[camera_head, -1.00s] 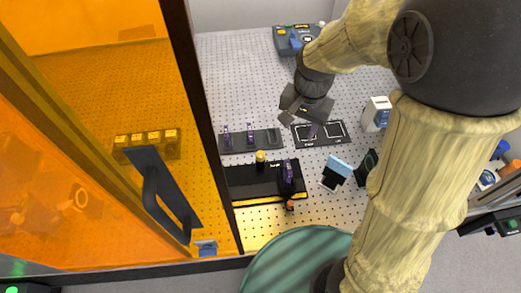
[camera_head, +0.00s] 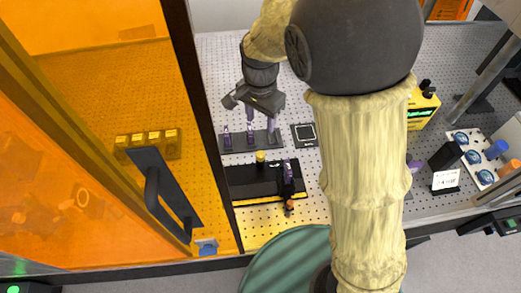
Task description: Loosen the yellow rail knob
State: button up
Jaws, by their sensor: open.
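My gripper (camera_head: 261,122) hangs above and behind the knob, over the dark plate with purple posts (camera_head: 238,144). It points down and is open, with a gap between it and the knob. Its fingers overlap the posts in the picture, so I cannot tell its exact height. The knob is fully in sight.
An orange transparent door with a dark handle (camera_head: 168,195) stands left of the rail. A small orange-topped knob (camera_head: 289,206) is at the rail's front. A black framed plate (camera_head: 304,134) lies to the right. My arm hides part of the perforated table.

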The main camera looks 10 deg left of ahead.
aim_at(260, 154)
notch_tip(260, 154, down, 15)
jog(key=shift+f+p, duration=0.15)
jog(key=shift+p, duration=1)
jog(key=c, duration=1)
